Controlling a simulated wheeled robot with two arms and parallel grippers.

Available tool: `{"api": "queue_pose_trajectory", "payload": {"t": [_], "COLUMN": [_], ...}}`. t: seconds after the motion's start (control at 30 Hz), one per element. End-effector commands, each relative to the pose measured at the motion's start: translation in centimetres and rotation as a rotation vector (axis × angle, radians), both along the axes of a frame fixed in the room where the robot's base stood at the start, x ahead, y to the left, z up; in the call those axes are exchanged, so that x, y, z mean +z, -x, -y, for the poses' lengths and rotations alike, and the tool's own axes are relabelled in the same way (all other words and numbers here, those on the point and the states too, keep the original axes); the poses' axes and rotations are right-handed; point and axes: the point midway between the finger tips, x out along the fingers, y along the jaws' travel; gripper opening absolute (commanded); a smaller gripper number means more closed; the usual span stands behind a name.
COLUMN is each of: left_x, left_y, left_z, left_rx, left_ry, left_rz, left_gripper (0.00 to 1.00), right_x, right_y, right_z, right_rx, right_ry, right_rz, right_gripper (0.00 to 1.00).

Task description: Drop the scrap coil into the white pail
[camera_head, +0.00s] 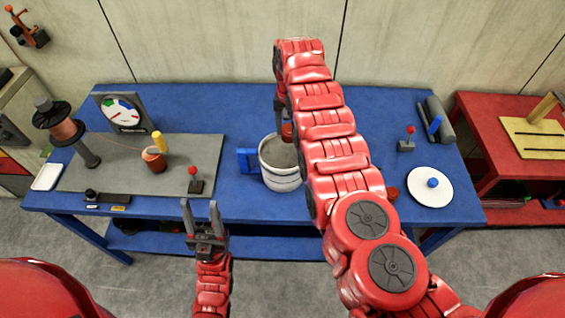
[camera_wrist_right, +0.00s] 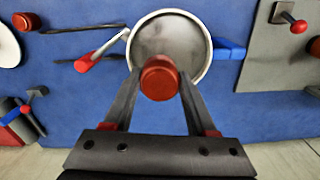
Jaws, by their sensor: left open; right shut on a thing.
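The white pail (camera_head: 284,184) stands upright on the blue table, left of my right arm; its open mouth shows in the right wrist view (camera_wrist_right: 150,35). My right gripper (camera_wrist_right: 159,80) is shut on the scrap coil (camera_wrist_right: 160,77), a short reddish-copper cylinder. The coil overlaps the near part of the pail's mouth in that view. In the head view the coil (camera_head: 287,131) shows at the pail's far right rim, partly hidden by my right arm; its exact height cannot be told. My left gripper (camera_head: 203,214) is open and empty at the table's front edge.
A grey mat (camera_head: 120,178) at left carries a copper spool (camera_head: 153,159) and a red-knobbed lever (camera_head: 194,180). A blue block (camera_head: 247,160) sits beside the pail. A white disc with a blue knob (camera_head: 430,187) lies at right. My right arm crosses the table's middle.

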Motion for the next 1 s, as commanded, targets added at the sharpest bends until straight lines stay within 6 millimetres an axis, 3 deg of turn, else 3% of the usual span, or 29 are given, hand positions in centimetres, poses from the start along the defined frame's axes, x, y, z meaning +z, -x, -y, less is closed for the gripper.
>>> {"api": "queue_pose_trajectory", "payload": {"t": [0.03,0.2,0.47,0.5,0.6,0.7,1.0], "left_x": [-0.8,-1.5,-1.5,-1.5,-1.5,-1.5,-1.6], "left_y": [0.0,0.0,0.0,0.0,0.0,0.0,0.0], "left_z": [0.0,0.0,0.0,0.0,0.0,0.0,0.0], "left_rx": [0.000,0.000,0.000,0.000,0.000,0.000,0.000], "left_ry": [0.000,0.000,0.000,0.000,0.000,0.000,0.000], "left_rz": [0.000,0.000,0.000,0.000,0.000,0.000,0.000], "left_gripper": [0.50,0.50,0.50,0.50,0.50,0.50,0.50], "right_x": [-1.1,-2.5,-2.6,-2.6,-2.6,-2.6,-2.5], "right_y": [0.0,-0.1,-0.1,-0.1,-0.1,-0.1,-0.1], "right_z": [0.0,0.0,0.0,0.0,0.0,0.0,0.0], "right_rx": [0.000,0.001,0.001,0.001,0.001,0.001,0.001], "right_ry": [0.000,-0.001,-0.001,-0.001,-0.002,-0.001,-0.001], "right_rz": [-0.001,0.003,0.004,0.004,0.003,0.003,0.003], "right_gripper": [0.00,0.00,0.00,0.59,0.77,0.92,0.92]}}
